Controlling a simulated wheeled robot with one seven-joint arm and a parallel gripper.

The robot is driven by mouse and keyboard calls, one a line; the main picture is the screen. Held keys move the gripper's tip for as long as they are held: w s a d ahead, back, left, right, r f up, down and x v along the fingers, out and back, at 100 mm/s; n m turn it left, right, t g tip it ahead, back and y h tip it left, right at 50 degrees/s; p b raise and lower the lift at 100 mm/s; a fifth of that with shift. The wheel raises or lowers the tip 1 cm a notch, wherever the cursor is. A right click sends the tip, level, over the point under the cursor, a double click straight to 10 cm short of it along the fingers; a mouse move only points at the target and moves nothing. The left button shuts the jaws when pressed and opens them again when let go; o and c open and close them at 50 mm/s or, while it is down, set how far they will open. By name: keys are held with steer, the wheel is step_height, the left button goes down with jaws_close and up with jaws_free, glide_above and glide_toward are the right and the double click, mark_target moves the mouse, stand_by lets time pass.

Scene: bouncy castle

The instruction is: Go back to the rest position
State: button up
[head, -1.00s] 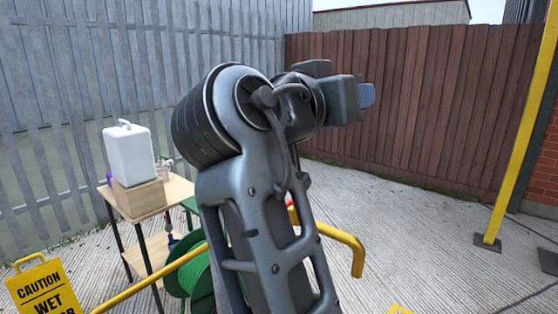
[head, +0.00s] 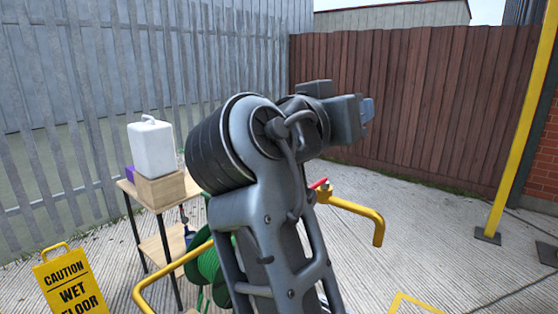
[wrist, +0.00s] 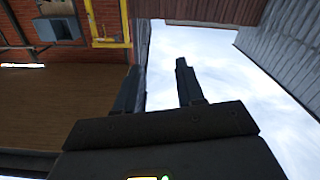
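My arm fills the middle of the head view, folded at a thick elbow joint. In the wrist view my gripper (wrist: 162,88) shows two dark fingers standing apart with only sky and wall between them, so it is open and empty. The wrist view looks toward sky, fence and a brick wall, tilted on its side. In the head view the fingers themselves are not clearly visible.
A wooden table (head: 127,186) with a white jerrycan (head: 152,150) on a box stands left. A green hose reel (head: 208,265), yellow rails (head: 350,207) and a wet-floor sign (head: 72,285) are near. Brown fence (head: 420,110) closes the back; concrete at right is mostly clear.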

steer(key=s+d+f+n+t+y+b, duration=0.1)
steer(key=s+d+f+n+y, duration=0.15)
steer(key=f, duration=0.65)
steer(key=s+d+f+n+y, duration=0.1)
steer(key=s+f+n+y, duration=0.15)
steer(key=f, duration=0.75)
steer(key=s+d+f+n+t+y+b, duration=0.1)
steer(key=f+n+y, duration=0.15)
steer(key=f, duration=0.65)
steer(key=s+d+f+n+y, duration=0.2)
steer(key=s+f, duration=0.6)
steer(key=s+d+f+g+y, duration=0.15)
steer(key=s+f, duration=0.25)
steer(key=s, duration=0.4)
steer(key=s+d+r+m+b, duration=0.1)
steer(key=s+d+m, duration=0.1)
steer(key=s, duration=0.9)
steer(key=s+d+r+m+b, duration=0.1)
steer(key=s+d+r+m, duration=0.1)
steer(key=s, duration=1)
steer(key=shift+r+m, duration=0.1)
steer(key=shift+m, duration=0.15)
